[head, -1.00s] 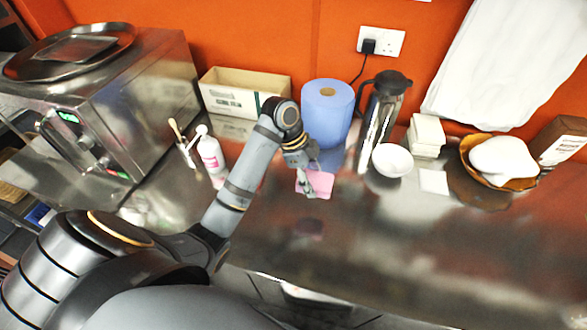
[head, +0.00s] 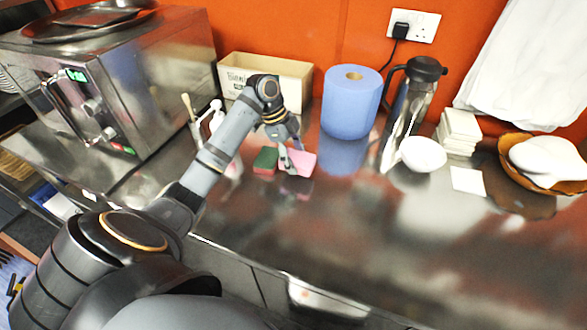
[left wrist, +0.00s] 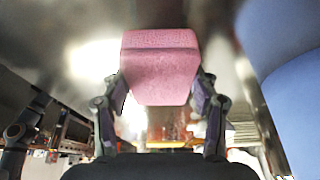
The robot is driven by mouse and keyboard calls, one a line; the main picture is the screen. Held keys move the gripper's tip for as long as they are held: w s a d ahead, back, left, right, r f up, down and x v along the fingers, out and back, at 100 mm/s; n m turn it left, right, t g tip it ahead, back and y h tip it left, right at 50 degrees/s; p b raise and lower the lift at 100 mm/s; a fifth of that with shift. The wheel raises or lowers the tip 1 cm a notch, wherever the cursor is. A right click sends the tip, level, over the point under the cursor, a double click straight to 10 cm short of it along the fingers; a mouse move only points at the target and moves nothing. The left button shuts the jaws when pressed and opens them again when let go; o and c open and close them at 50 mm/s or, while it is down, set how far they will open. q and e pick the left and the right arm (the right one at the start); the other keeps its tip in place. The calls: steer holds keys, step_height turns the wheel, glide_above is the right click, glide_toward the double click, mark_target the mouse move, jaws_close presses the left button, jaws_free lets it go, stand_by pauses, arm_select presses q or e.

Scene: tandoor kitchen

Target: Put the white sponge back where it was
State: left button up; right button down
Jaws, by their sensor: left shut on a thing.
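My left gripper (head: 289,162) is shut on a pink sponge (head: 302,163), low over the steel counter; I cannot tell if the sponge touches it. In the left wrist view the pink sponge (left wrist: 160,66) sits between the two fingers. A green sponge (head: 265,160) with a reddish lower part lies on the counter just left of the gripper. I see nothing that is clearly a white sponge; the held one looks pink. My right gripper is not in view.
A blue paper roll (head: 351,103) stands right of the gripper, a cardboard box (head: 290,75) behind it. A steel jug (head: 411,100), white bowl (head: 423,155) and white stack (head: 459,130) are further right. A pump bottle (head: 216,118) stands left. The front counter is clear.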

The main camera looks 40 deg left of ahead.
arm_select(q)
steer(key=shift+f, duration=0.1)
steer(key=shift+a+f, duration=0.25)
step_height(320, 180, down, 3)
steer(key=shift+a+r+p, duration=0.1)
steer(key=shift+r+p, duration=0.05)
steer(key=shift+p, duration=0.3)
steer(key=shift+f, duration=0.45)
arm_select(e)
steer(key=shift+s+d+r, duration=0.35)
arm_select(q)
steer(key=o, duration=1)
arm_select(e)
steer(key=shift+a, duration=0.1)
